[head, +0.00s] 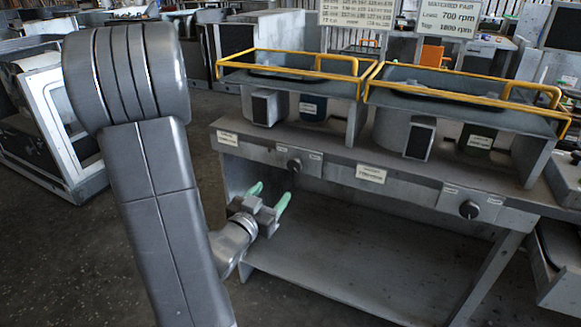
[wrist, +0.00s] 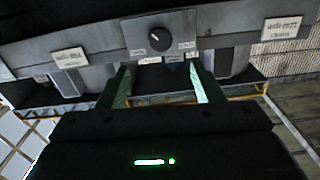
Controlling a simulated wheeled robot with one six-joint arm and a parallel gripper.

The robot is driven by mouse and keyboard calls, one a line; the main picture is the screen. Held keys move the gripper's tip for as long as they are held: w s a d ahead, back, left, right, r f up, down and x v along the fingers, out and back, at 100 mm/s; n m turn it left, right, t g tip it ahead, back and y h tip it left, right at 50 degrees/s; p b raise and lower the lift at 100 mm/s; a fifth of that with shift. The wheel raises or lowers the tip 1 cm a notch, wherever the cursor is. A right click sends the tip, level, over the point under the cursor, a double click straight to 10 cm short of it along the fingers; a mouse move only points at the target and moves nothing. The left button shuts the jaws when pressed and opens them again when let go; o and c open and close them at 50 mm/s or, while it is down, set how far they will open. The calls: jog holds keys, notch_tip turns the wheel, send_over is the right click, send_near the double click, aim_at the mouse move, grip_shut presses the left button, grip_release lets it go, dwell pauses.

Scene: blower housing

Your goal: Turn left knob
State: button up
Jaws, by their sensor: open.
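The left knob (head: 295,165) is a small dark round knob on the grey front panel of the bench, below the left housing. The right knob (head: 469,209) is on the same panel further right. My gripper (head: 273,189) is open and empty, its green fingers pointing at the panel, just below and left of the left knob in the head view. In the wrist view a dark knob with a pale pointer mark (wrist: 159,40) shows ahead of and between the fingertips of my gripper (wrist: 160,66). It looks like the left knob. The fingers appear apart from it.
Two housings with yellow rails (head: 310,62) stand on the bench top, above the panel. A white label (head: 370,173) sits between the knobs. The lower shelf (head: 350,260) is bare. A white-framed machine (head: 60,120) stands at the left.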

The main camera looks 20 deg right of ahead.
aim_at(293, 167)
jog(key=x, duration=1.2)
jog(key=shift+w+d, duration=0.2)
jog(key=shift+w, duration=0.05)
jog(key=c, duration=1)
